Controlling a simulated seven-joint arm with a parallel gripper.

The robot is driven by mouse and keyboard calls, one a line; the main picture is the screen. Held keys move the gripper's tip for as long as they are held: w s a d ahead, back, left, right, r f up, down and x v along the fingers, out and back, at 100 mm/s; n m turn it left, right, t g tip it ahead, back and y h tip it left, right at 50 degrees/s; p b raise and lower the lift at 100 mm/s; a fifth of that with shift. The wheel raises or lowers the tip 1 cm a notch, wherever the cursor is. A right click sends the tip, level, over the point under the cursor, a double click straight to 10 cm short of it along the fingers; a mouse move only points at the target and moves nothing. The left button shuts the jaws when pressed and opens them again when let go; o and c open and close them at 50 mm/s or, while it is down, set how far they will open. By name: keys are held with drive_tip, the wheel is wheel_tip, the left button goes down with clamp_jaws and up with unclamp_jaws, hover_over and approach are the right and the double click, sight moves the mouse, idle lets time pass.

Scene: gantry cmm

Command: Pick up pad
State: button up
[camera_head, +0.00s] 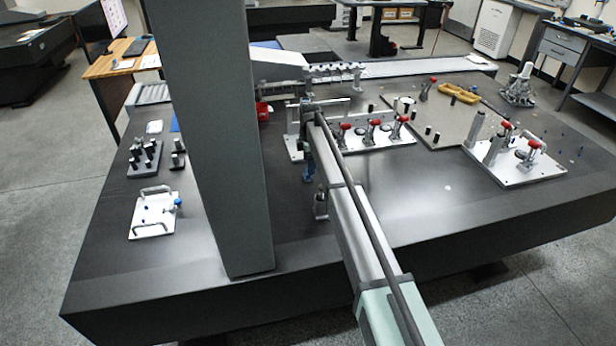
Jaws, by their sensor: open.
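I cannot tell for certain which thing is the pad. A small white flat piece (154,127) lies on the left part of the dark table.
The dark table (190,250) holds a white plate with handles (154,228), a block with dark pegs (145,158), clamp fixtures with red knobs (385,132) (515,160) and a yellow tray (459,94). A long silver beam (345,215) crosses the middle. The front right is clear.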

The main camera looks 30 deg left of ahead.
drive_tip(key=shift+s+a+f, duration=0.1)
drive_tip(key=shift+s+f, duration=0.05)
drive_tip(key=shift+f, duration=1.15)
drive_tip(key=shift+s+f, duration=0.1)
drive_tip(key=shift+f, duration=1.15)
drive_tip(key=shift+c, duration=0.4)
drive_tip(key=c, duration=1)
